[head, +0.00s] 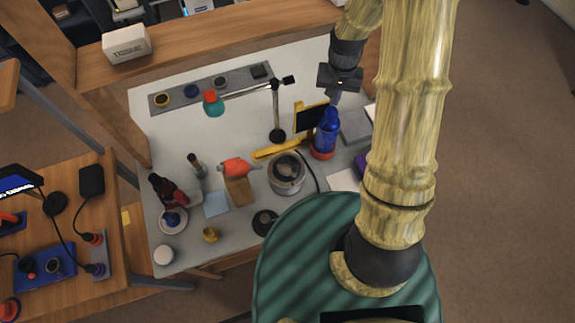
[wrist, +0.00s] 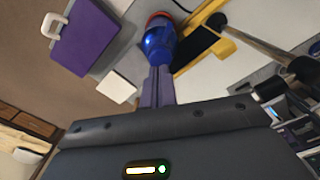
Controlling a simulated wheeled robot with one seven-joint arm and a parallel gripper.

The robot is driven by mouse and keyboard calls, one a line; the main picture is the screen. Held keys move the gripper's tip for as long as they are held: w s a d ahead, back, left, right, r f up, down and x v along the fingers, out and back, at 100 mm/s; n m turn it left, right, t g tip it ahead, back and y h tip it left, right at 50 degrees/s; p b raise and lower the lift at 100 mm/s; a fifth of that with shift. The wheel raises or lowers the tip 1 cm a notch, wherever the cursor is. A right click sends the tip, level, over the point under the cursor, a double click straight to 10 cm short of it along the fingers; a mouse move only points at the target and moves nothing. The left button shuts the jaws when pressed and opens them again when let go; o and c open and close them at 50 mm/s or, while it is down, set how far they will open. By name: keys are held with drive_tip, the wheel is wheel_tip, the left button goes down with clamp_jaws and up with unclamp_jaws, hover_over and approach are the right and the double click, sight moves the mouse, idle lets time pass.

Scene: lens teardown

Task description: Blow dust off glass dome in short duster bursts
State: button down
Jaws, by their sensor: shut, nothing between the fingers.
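A blue bottle-like can with a red base (head: 325,135) stands upright toward the right of the grey table; I cannot tell for sure that it is the duster. My gripper (head: 335,101) is shut and empty, its tips just above or at the can's top. In the wrist view the narrow fingers (wrist: 158,72) are together and point at the blue can (wrist: 158,43); contact is unclear. A round silver-rimmed vessel (head: 287,174) stands left of and in front of the can. I cannot make out a glass dome with certainty. An orange bulb-shaped thing (head: 236,167) rests on a brown block.
A lamp stand (head: 277,115) with a teal head and a yellow-framed dark panel (head: 310,117) stand close to the can. A grey tray strip (head: 215,88) lies at the back. A purple box (wrist: 83,37) and pale blocks lie beside the can.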

wheel_tip(320, 180, up, 5)
drive_tip(key=p, duration=0.3)
drive_tip(key=shift+f, duration=0.2)
idle(0.4)
